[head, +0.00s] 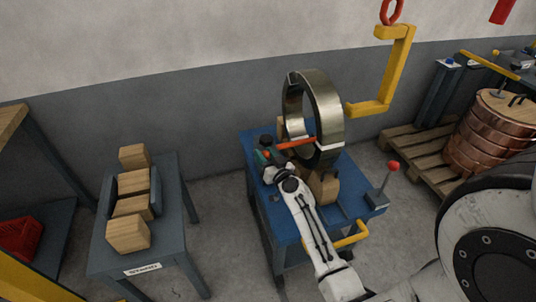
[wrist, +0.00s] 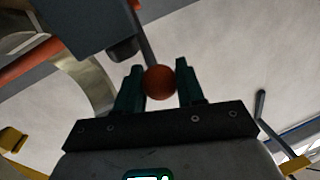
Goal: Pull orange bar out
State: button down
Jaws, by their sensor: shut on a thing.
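The orange bar (head: 295,144) lies across the lower part of an upright metal ring (head: 328,105) on a blue cart (head: 300,229). In the wrist view, the orange bar (wrist: 32,60) shows at the left, beside the ring (wrist: 88,75) and apart from my fingers. My gripper (head: 267,158) is at the cart's left side, near the bar's left end. In the wrist view, my gripper (wrist: 160,84) has its teal fingers shut on a red-orange ball knob (wrist: 160,82). The knob sits on a thin grey rod beside a dark block. The bar's far end is hidden.
Wooden blocks (head: 323,187) flank the ring. A red-knobbed lever (head: 392,167) stands at the cart's right corner. A yellow hook (head: 392,75) hangs beside the ring. A side table (head: 177,238) with wooden blocks stands left. Copper coils (head: 478,145) rest on a pallet at right.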

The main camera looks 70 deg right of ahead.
jog(key=w+a+p, duration=0.7)
jog(key=w+a, duration=0.3)
jog(key=w, duration=0.2)
jog(key=shift+a, duration=0.25)
jog(key=shift+w, duration=0.15)
jog(key=c, duration=0.8)
grip_release()
jog(key=shift+a, duration=0.15)
jog(key=shift+o, duration=0.3)
jog(key=p+v, duration=0.2)
jog(key=v, duration=0.8)
jog(key=shift+s, duration=0.35)
jog(key=shift+a, duration=0.1)
